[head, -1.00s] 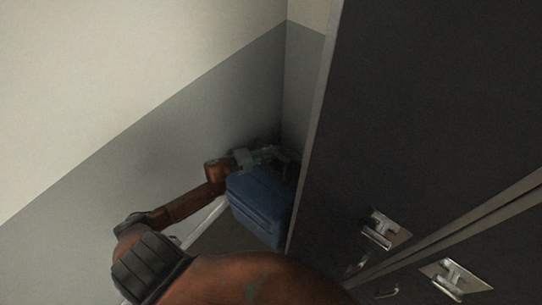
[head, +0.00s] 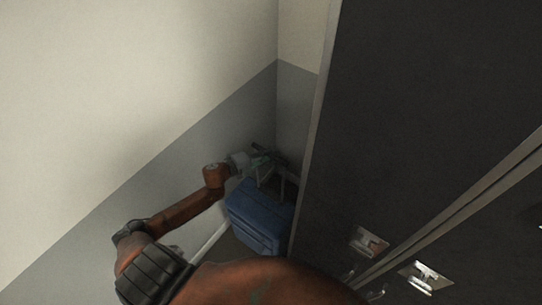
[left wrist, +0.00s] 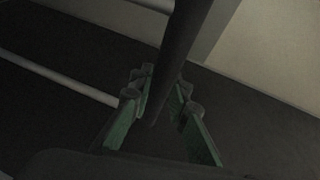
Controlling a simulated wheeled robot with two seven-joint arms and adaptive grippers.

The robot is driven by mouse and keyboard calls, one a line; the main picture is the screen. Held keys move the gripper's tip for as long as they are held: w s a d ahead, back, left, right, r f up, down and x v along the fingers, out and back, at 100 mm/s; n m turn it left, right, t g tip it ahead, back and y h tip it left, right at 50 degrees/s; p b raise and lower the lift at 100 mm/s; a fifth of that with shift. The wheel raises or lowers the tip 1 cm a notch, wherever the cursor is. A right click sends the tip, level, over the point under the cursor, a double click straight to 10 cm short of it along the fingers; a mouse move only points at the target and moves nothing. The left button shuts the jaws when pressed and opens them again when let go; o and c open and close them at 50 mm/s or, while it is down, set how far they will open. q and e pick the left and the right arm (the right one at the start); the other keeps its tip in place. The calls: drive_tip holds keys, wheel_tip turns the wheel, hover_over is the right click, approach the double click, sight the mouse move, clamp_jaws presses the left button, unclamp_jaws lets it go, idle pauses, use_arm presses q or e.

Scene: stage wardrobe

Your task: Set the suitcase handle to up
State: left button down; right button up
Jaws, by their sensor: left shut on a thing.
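The blue suitcase (head: 260,218) stands on the floor in the gap between the wall and the dark cabinet. Its handle (head: 283,186) stands out above the suitcase's top, with pale posts showing. My left gripper (head: 265,153) is above the suitcase, at the top of the handle. In the left wrist view a dark bar, the handle's grip (left wrist: 178,50), runs between the green-sided fingers of the left gripper (left wrist: 162,88), which are shut on it. How the fingertips touch the bar is too dark to see clearly. My right gripper is not in view.
A tall dark cabinet (head: 420,110) with metal latches (head: 368,242) fills the right side, its edge close to the suitcase. The grey and cream wall (head: 130,90) is at the left and behind. Room around the suitcase is narrow.

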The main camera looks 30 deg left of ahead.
use_arm(q)
drive_tip(key=shift+w+a+r, duration=0.1)
drive_tip(key=shift+w+r, duration=0.05)
drive_tip(key=shift+r, duration=0.2)
drive_tip(key=c, duration=2.2)
unclamp_jaws()
drive_tip(key=o, duration=0.4)
drive_tip(key=shift+f, duration=0.1)
drive_tip(key=shift+s, duration=0.25)
drive_tip(key=v, duration=1.1)
drive_tip(key=shift+s+a, duration=0.25)
drive_tip(key=shift+s, duration=0.05)
